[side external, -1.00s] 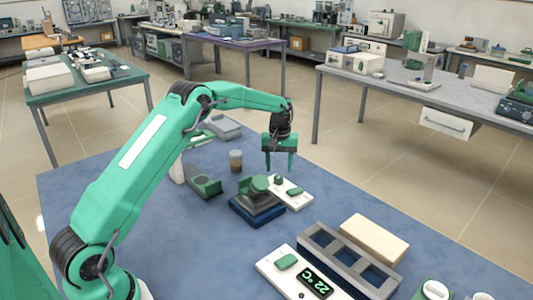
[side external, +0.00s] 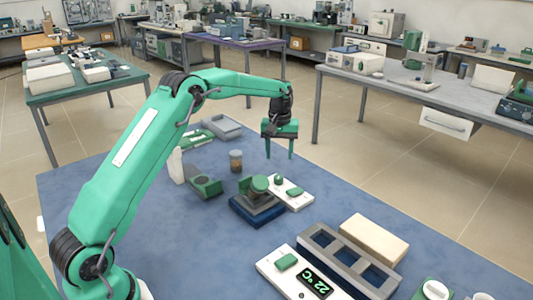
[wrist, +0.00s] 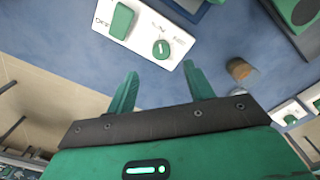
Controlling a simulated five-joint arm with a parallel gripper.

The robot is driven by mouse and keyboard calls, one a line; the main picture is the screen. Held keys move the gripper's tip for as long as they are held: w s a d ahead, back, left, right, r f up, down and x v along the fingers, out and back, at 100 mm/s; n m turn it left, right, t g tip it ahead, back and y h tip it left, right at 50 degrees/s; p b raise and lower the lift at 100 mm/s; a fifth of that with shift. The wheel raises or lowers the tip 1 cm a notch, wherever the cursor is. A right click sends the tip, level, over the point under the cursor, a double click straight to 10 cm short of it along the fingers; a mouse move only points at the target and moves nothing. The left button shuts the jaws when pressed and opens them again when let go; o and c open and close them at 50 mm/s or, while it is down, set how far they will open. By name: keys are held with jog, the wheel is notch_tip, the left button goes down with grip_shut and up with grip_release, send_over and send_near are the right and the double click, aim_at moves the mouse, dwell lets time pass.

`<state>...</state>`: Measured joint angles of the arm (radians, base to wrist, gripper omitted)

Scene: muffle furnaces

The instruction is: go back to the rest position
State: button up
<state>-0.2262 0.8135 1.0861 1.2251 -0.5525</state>
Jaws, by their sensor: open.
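My gripper (side external: 280,153) is open and empty, with its two green fingers pointing down. It hangs above the far side of the blue work table (side external: 130,215), clear of everything on it. A white switch box (side external: 296,194) with a green rocker and a knob lies below and in front of it. In the wrist view, my gripper (wrist: 160,82) shows both fingers apart with nothing between them. The switch box (wrist: 178,40) lies beyond the fingertips there, with "OFF" lettering beside the rocker.
A dark blue-based stand with a round green top (side external: 259,184), a brown jar (side external: 236,161) and a green cradle (side external: 206,187) stand nearby.

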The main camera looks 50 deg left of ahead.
jog(key=s+d+r+m+t, duration=0.15)
jog(key=s+d+r, duration=0.25)
jog(key=s+r, duration=0.4)
jog(key=s+d+r+m+t, duration=0.1)
jog(key=s+d+r+m, duration=0.2)
jog(key=s+d+r, duration=0.35)
jog(key=s+d+m+t, duration=0.1)
jog(key=s+m, duration=0.1)
jog(key=s, duration=0.9)
jog(key=s+d+f+m+t, duration=0.1)
jog(key=s+d+m+t, duration=0.1)
jog(key=s, duration=0.8)
jog(key=shift+s+f, duration=0.25)
jog(key=shift+s, duration=0.1)
